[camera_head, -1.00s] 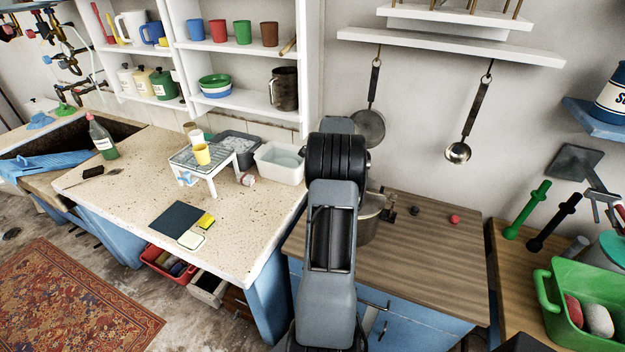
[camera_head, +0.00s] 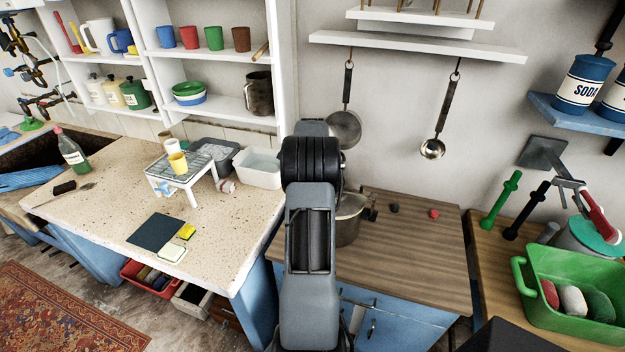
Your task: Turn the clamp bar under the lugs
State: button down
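A metal pot (camera_head: 348,229) stands on the wooden worktop, partly hidden behind my arm. A dark handle-like part (camera_head: 370,208) sticks out at its right side. The clamp bar and the lugs cannot be made out; the top of the pot is mostly covered by my arm. My arm rises in the middle of the picture, in front of the pot's left side. My gripper does not show; it is hidden behind my arm or out of the picture.
The wooden worktop (camera_head: 415,255) is mostly clear, with a dark knob (camera_head: 394,208) and a red knob (camera_head: 434,213) near its back. A ladle (camera_head: 433,148) and a pan (camera_head: 345,128) hang above. A green tub (camera_head: 530,300) stands at right, the speckled stone counter (camera_head: 110,215) at left.

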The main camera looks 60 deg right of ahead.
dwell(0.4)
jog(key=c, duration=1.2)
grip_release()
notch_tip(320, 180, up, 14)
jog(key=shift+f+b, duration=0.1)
jog(key=shift+b, duration=0.35)
